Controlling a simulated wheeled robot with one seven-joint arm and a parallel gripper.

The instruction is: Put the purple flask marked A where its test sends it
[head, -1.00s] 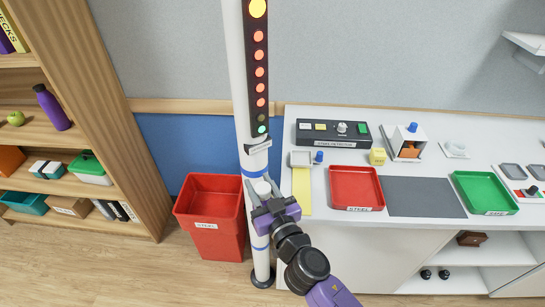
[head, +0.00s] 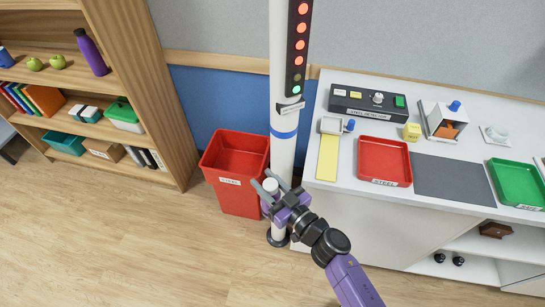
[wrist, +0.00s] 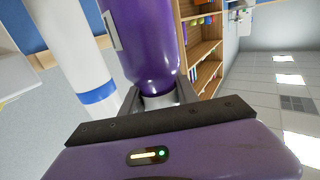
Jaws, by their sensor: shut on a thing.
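My gripper (head: 277,188) is shut on a purple flask with a pale top, held by its neck. In the wrist view the flask's purple body (wrist: 145,40) extends away from my jaws, with part of a white label at its edge; no letter is readable. In the head view my gripper hides most of it. It is in front of a white post (head: 284,145); I cannot tell if they touch. The post's light strip (head: 299,45) shows several red lights and a pale green one at the bottom. A red bin (head: 222,192) marked STEEL stands left of the post.
Another purple bottle (head: 91,54) stands on the bookcase at left. The counter at right holds a STEEL DETECTOR box (head: 367,108), a red STEEL tray (head: 384,182), a grey mat (head: 452,180) and a green tray (head: 517,207). Open floor lies at front left.

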